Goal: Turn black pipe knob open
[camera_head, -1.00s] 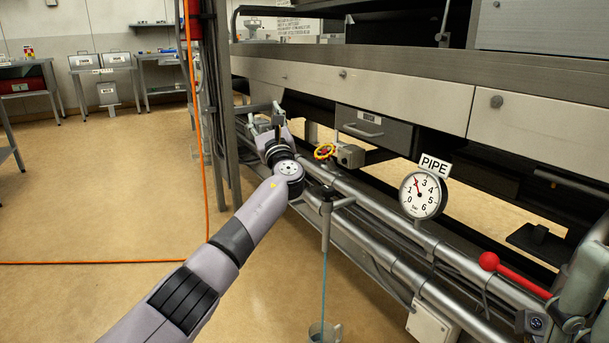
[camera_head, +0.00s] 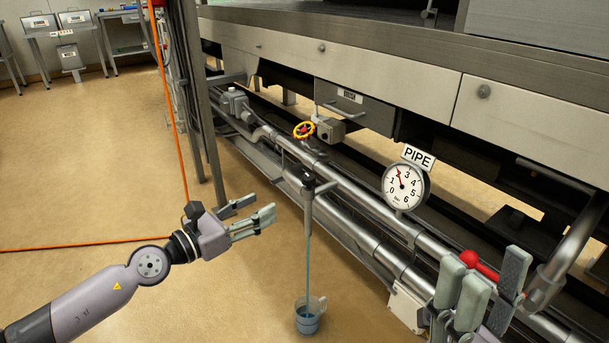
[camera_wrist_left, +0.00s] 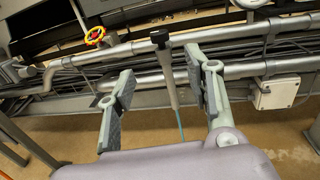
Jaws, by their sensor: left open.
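The black pipe knob (camera_head: 321,187) sits at the top of a grey drain tube (camera_head: 308,218) beside the lower pipes. It also shows in the left wrist view (camera_wrist_left: 159,38), beyond and between my fingertips. A thin blue stream runs from the tube down into a clear beaker (camera_head: 308,320) holding blue liquid. My left gripper (camera_head: 262,207) is open and empty, left of the tube and apart from the knob. My right gripper (camera_head: 487,290) is open at the lower right, in front of a red ball-ended lever (camera_head: 468,258); whether they touch is unclear.
A yellow-rimmed handwheel (camera_head: 304,130) is on the pipe behind. The PIPE gauge (camera_head: 404,187) stands right of the knob, its needle near 2. A steel post (camera_head: 207,120) and orange hose (camera_head: 172,110) are at left. Open floor lies around my left arm.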

